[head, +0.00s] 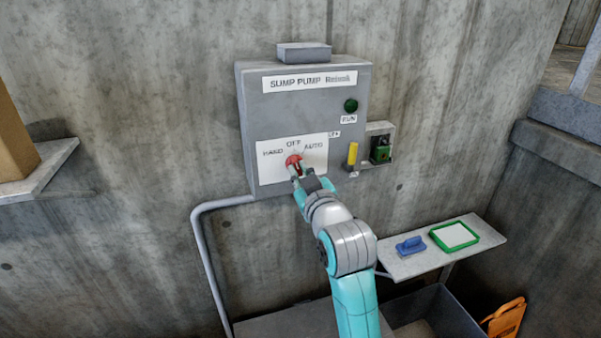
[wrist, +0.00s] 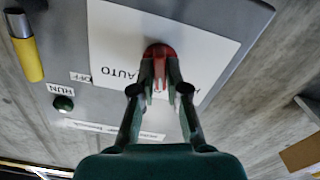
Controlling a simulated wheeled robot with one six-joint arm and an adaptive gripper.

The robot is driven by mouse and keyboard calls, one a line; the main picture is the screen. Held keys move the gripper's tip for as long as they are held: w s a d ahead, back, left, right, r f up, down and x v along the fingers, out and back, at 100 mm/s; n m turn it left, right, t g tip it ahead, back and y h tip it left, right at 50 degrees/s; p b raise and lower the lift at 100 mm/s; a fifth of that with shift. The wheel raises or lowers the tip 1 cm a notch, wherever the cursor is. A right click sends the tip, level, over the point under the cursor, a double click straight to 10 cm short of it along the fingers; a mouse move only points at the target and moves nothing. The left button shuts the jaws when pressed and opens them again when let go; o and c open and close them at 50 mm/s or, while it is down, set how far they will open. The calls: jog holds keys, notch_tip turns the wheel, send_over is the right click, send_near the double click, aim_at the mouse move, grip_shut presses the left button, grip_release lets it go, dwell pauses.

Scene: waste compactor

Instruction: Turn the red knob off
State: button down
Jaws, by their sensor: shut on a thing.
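The red knob (head: 293,160) is on the white label plate (head: 275,176) of the grey sump pump box (head: 259,115). The plate reads HAND at left, OFF at top and AUTO at right. My gripper (head: 301,174) reaches the knob from the lower right. In the wrist view my gripper (wrist: 160,84) has its two fingers closed on the red knob (wrist: 157,51), one on each side. The fingers hide part of the knob, and I cannot tell which word it points to.
A green RUN lamp (head: 351,105) and a yellow handle (head: 352,154) are right of the knob. A small green device (head: 381,149) sits beside the box. A shelf (head: 408,264) at lower right holds a blue item (head: 411,246) and a green-framed tray (head: 476,237).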

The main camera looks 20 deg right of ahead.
jog(key=shift+m, duration=1.6)
jog(key=c, duration=1.2)
grip_release()
jog(key=s, duration=1.2)
jog(key=shift+f, duration=0.1)
